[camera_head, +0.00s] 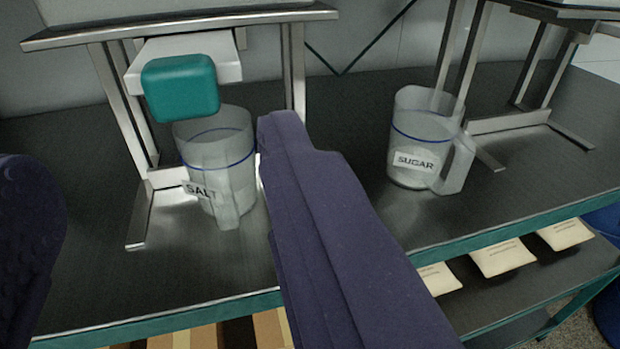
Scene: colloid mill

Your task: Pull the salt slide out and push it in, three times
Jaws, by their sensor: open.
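The salt slide shows as a white bar (210,47) under the left hopper stand, with a rounded teal handle (181,88) on its front end. Part of the slide is hidden behind the handle and under the stand's top plate. The clear jug labelled SALT (232,172) stands upright below and slightly right of the handle. My gripper (150,145) is open and empty, with its two purple fingers wide apart. The handle lies between the fingers in the picture, farther away, and I see no contact. The right finger's tip appears beside the salt jug's right edge.
The stand's metal legs (127,115) flank the slide. A clear SUGAR jug (423,135) stands right, near a second stand (545,85). The dark worktop (340,110) has a teal front edge (520,229). Pale packets (502,257) lie on the lower shelf.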

